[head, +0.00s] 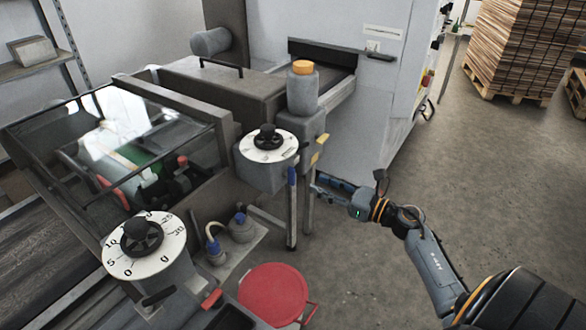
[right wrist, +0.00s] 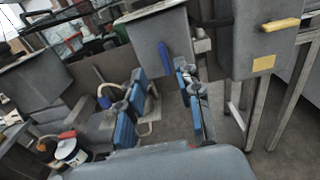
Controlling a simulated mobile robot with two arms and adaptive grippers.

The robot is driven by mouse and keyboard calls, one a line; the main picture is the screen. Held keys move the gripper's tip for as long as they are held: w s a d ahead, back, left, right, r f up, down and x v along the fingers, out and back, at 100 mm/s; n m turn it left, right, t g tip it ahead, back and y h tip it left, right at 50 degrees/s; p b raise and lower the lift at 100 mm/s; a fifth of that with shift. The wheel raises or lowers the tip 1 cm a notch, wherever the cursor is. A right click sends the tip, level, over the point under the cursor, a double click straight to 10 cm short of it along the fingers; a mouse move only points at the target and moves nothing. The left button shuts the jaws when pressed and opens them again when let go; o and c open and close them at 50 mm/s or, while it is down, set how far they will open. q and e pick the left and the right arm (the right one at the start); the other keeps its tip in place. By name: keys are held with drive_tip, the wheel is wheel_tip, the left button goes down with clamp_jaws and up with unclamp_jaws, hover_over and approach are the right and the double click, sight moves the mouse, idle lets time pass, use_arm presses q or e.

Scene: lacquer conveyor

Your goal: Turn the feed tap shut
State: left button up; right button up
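A short yellow lever (head: 321,140) sticks out of the grey box below the orange-capped bottle (head: 303,88); it also shows upper right in the right wrist view (right wrist: 281,25). A blue upright handle (head: 292,175) is on the grey housing under the rear dial (head: 268,146). It shows in the right wrist view (right wrist: 165,58) beyond the gap between my fingers. I cannot tell for certain which is the feed tap. My right gripper (head: 322,182) is open and empty, right of the blue handle and below the yellow lever. My left gripper is not in view.
A front dial (head: 143,245) stands at lower left, with a red-ended lever (head: 211,299) near it. A red round lid (head: 273,293) is low in front. Metal legs stand close to my right gripper. The floor (head: 430,180) to the right is clear.

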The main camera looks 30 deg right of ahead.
sight(291, 176)
drive_tip(key=p+x, duration=0.2)
drive_tip(key=x, duration=0.7)
drive_tip(key=shift+d, duration=0.15)
drive_tip(key=shift+f, duration=0.15)
clamp_jaws()
